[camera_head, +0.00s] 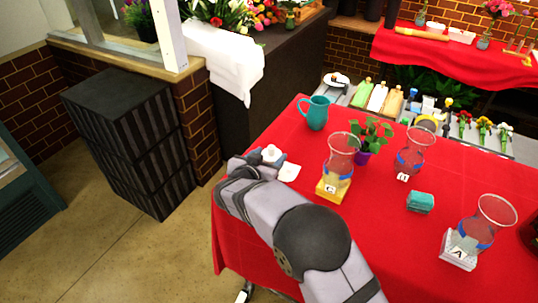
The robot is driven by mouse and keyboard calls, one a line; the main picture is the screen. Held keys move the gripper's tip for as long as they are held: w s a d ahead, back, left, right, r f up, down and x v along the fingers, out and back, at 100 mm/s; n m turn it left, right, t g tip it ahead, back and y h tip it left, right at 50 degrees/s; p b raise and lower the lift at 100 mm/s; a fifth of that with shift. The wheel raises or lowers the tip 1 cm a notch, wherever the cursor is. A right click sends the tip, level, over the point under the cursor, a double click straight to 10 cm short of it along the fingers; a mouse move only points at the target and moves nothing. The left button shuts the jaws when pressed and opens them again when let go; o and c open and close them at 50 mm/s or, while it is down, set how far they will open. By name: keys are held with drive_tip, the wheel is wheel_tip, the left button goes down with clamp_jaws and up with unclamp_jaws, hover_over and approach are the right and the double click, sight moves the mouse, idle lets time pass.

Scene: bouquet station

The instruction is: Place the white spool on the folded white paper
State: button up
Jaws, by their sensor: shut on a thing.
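The small white spool (271,153) is upright at the end of my arm, near the left edge of the red-covered table. My gripper (270,160) is shut on it; the fingers are small and partly hidden by the wrist. The folded white paper (289,172) lies on the red cloth just right of and slightly below the spool in the picture. The spool is beside the paper in this view, and a gap in height between them cannot be told.
Right of the paper stands a glass vase (339,165) on a yellow base. A teal mug (314,114) is behind. A potted plant (367,138), two more vases (408,160) (478,232) and a green block (420,202) stand farther right. Red cloth (385,245) is clear in front.

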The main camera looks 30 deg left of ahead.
drive_tip(key=shift+f, duration=0.15)
drive_tip(key=shift+f+b, duration=0.2)
drive_tip(key=shift+b, duration=0.2)
drive_tip(key=o, duration=1.1)
drive_tip(key=shift+r, duration=0.15)
drive_tip(key=shift+r+p, duration=0.15)
drive_tip(key=shift+p, duration=0.35)
drive_tip(key=shift+s+b, duration=0.35)
drive_tip(key=b+v, duration=0.4)
drive_tip(key=v, duration=0.7)
drive_tip(key=shift+s, duration=0.15)
drive_tip(key=shift+d, duration=0.1)
